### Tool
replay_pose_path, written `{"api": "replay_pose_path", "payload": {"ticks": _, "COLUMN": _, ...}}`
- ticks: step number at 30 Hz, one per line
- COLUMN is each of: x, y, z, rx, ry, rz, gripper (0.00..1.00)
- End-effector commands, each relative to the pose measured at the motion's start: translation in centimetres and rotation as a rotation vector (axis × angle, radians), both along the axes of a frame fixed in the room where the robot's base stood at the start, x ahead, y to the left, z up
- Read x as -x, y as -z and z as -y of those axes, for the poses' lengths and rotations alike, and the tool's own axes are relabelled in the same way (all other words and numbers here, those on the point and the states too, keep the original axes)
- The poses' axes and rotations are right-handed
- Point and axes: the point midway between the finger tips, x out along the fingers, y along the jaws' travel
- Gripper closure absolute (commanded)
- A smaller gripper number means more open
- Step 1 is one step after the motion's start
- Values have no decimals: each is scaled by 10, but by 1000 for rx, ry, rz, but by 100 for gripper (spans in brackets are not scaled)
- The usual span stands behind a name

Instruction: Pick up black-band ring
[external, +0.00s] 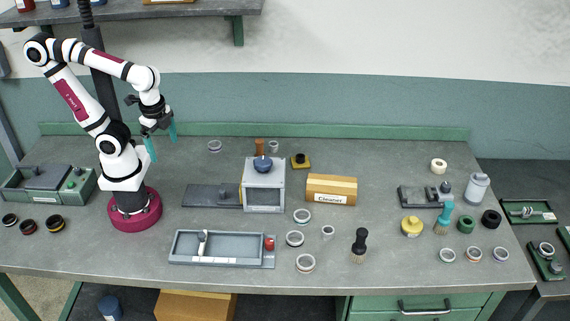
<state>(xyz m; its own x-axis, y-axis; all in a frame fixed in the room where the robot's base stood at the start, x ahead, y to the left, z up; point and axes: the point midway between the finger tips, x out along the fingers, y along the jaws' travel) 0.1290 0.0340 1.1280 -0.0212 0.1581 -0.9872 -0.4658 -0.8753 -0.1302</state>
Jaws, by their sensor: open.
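My gripper (162,140) is open and empty, with teal fingertips. It hangs above the back left of the bench, apart from every ring. Several small pale rings with darker bands stand in the middle: one ring (302,215) beside the wooden block, one ring (295,238) in front of it, and one ring (305,263) near the front edge. A further ring (215,146) lies at the back. At the front right are three more rings (447,255). The bands are too small to tell which ring is the black-band ring.
A grey tray (177,250) and a silver box machine (264,190) stand in the middle. The wooden Cleaner block (331,184) and an upright black-handled brush (360,242) stand to their right. Dark round pieces (28,226) lie at the far left.

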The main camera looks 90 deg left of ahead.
Motion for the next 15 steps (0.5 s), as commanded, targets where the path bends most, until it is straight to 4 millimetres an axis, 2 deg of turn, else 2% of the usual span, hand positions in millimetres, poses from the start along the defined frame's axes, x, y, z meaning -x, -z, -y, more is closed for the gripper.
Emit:
{"api": "replay_pose_path", "payload": {"ticks": 5, "x": 0, "y": 0, "z": 0, "rx": -1, "ry": 2, "rz": -1, "gripper": 2}}
{"api": "replay_pose_path", "payload": {"ticks": 8, "x": -13, "y": -2, "z": -3, "rx": -45, "ry": 74, "rz": -37, "gripper": 2}}
{"api": "replay_pose_path", "payload": {"ticks": 11, "x": -59, "y": -5, "z": -5, "rx": -183, "ry": 292, "rz": -126, "gripper": 2}}
{"api": "replay_pose_path", "payload": {"ticks": 12, "x": -86, "y": -3, "z": -1, "rx": -260, "ry": 414, "rz": -164, "gripper": 2}}
{"api": "replay_pose_path", "payload": {"ticks": 14, "x": -130, "y": 5, "z": 14, "rx": -384, "ry": 606, "rz": -216, "gripper": 2}}
{"api": "replay_pose_path", "payload": {"ticks": 15, "x": -159, "y": 15, "z": 31, "rx": -470, "ry": 740, "rz": -245, "gripper": 2}}
